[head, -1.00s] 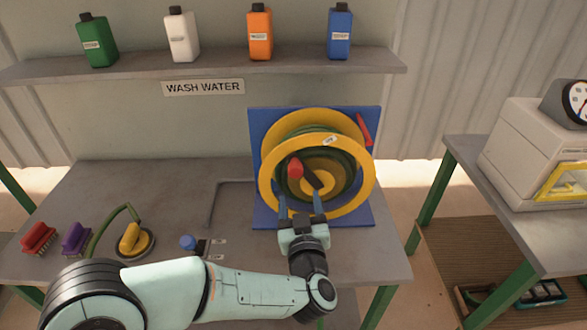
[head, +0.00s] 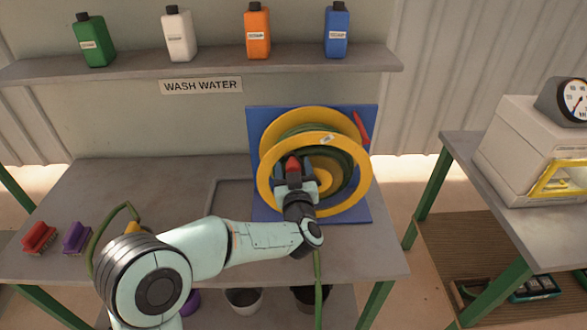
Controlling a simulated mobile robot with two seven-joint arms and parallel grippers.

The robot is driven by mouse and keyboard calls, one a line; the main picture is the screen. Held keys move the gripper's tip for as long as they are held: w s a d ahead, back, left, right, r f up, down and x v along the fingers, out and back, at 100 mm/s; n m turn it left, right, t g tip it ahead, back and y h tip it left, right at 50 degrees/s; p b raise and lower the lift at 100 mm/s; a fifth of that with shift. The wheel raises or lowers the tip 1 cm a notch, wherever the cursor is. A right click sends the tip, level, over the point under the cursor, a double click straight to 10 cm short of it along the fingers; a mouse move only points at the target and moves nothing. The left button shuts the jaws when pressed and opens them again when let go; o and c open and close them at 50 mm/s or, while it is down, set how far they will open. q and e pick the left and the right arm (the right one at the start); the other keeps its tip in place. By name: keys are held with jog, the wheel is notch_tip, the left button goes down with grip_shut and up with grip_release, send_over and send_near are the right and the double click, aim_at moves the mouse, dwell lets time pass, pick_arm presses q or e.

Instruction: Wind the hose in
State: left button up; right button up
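The hose reel (head: 350,197) has yellow flanges and stands on a blue backing plate (head: 258,118) at the back right of the bench. Green hose (head: 342,172) lies wound on its drum. A length of green hose (head: 318,268) runs down past the bench's front edge. The crank's red knob (head: 292,164) is at the front of the reel. My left gripper (head: 293,172) is at the knob, with a finger on either side of it. Whether the fingers press on the knob is too small to tell. My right gripper is not in view.
A red brush (head: 38,238) and a purple brush (head: 76,237) lie at the bench's left. My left arm hides most of a yellow tool. Buckets (head: 244,299) stand below. A shelf (head: 210,67) with bottles hangs above. A side table with a gauge machine (head: 530,140) stands right.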

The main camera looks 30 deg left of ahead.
aim_at(317, 150)
pick_arm(q)
grip_shut()
jog(key=shift+w+d+r+m+p, duration=0.2)
jog(key=shift+d+r+m+p, duration=0.15)
jog(key=shift+p, duration=0.2)
jog(key=d+m+p, duration=0.1)
jog(key=w+r+m+p, duration=0.1)
jog(key=d+m+p, duration=0.1)
jog(key=shift+w+d+r+m, duration=0.2)
jog(key=shift+w+d+m, duration=0.05)
jog(key=shift+w+d, duration=0.05)
jog(key=shift+w+d+m+p, duration=0.3)
jog(key=shift+d+m+p, duration=0.25)
jog(key=shift+m, duration=0.15)
jog(key=shift+w+d+m+p, duration=0.3)
jog(key=shift+d+m+p, duration=0.25)
jog(key=shift+m, duration=0.15)
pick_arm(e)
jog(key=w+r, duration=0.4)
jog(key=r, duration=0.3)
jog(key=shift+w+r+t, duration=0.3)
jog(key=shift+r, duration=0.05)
pick_arm(q)
jog(key=shift+o, duration=0.6)
grip_release()
jog(key=shift+f, duration=0.1)
